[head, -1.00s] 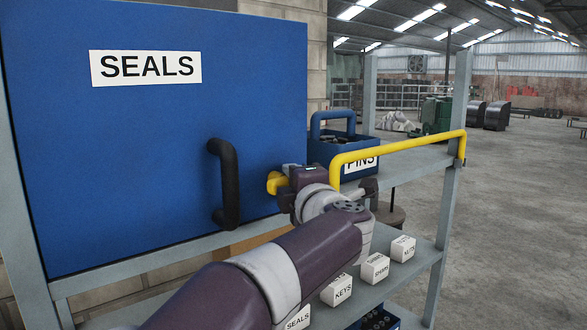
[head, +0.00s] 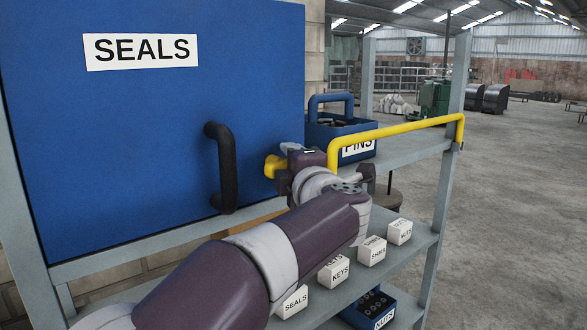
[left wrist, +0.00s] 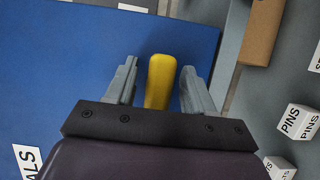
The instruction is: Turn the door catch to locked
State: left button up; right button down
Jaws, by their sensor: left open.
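The door catch (head: 271,166) is a yellow lever at the right edge of the blue door (head: 120,130) marked SEALS. In the head view my left gripper mostly covers it, and only its yellow end shows. My left gripper (head: 288,163) is at the catch. In the left wrist view the catch (left wrist: 159,88) stands between the two open grey fingers (left wrist: 158,72), with a gap on each side. The finger ends lie over the door face and its edge. Which setting the catch points to cannot be read. My right gripper is not in view.
A black handle (head: 227,175) stands out from the door left of the gripper. A yellow rail (head: 400,134) crosses the shelf front to the right, with a blue PINS bin (head: 325,138) behind it. Several labelled white boxes (head: 371,250) and a blue NUTS bin (head: 383,318) sit below.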

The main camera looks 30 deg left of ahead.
pick_arm(q)
jog(key=shift+s+d+f, duration=0.15)
jog(key=shift+s+d, duration=0.1)
jog(key=shift+d, duration=0.1)
jog(key=b+v, duration=0.5)
jog(key=v, duration=0.6)
jog(key=shift+s+d+r, duration=0.2)
jog(key=shift+s+r, duration=0.05)
jog(key=shift+s, duration=0.05)
